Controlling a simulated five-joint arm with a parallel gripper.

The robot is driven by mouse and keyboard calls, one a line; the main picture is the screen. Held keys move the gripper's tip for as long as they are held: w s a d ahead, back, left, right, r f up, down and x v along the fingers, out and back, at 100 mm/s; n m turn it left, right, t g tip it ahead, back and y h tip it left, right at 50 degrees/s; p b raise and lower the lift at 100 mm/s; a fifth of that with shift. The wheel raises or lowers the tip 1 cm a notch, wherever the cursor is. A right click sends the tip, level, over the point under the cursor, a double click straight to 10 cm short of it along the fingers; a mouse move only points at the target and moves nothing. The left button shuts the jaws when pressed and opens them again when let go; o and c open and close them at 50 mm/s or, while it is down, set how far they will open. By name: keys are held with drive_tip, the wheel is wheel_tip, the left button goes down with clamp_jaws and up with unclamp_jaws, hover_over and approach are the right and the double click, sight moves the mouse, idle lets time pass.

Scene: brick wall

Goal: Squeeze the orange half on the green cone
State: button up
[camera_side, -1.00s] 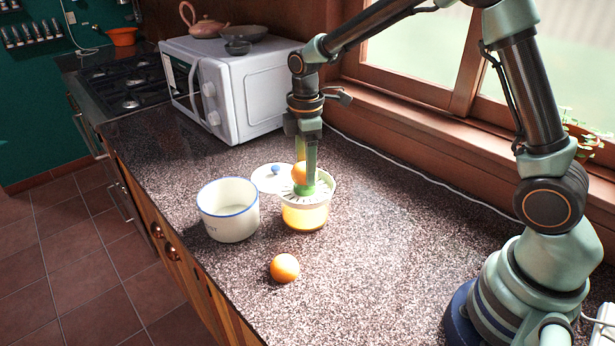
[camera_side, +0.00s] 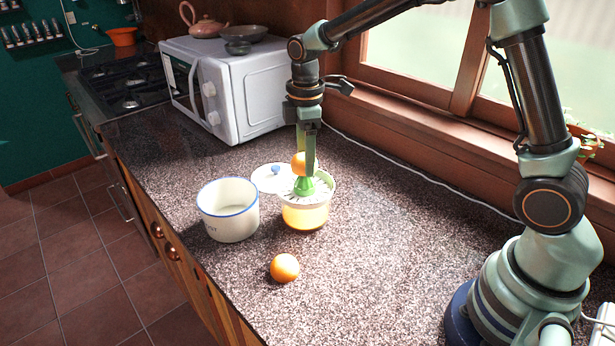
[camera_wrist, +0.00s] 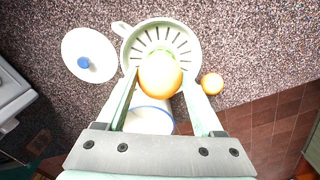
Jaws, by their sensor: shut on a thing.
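My gripper (camera_side: 304,166) points straight down and is shut on an orange half (camera_side: 299,163). The half also shows between the fingers in the wrist view (camera_wrist: 160,76). It sits just above the green cone (camera_side: 304,187), whose tip seems close beneath it; I cannot tell if they touch. The cone stands in the juicer's white slotted strainer (camera_side: 324,193), over a bowl with orange juice (camera_side: 306,217). In the wrist view the half hides most of the cone, and the strainer (camera_wrist: 187,43) spreads around it.
Another orange piece (camera_side: 285,268) lies on the counter, front of the juicer. A white blue-rimmed pot (camera_side: 228,222) stands close left. A lid with blue knob (camera_side: 275,170) lies behind. The microwave (camera_side: 235,95) is at the back. Counter right of the juicer is clear.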

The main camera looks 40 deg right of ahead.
drive_tip(key=shift+r, duration=1.3)
drive_tip(key=shift+r, duration=0.1)
drive_tip(key=shift+r, duration=1.4)
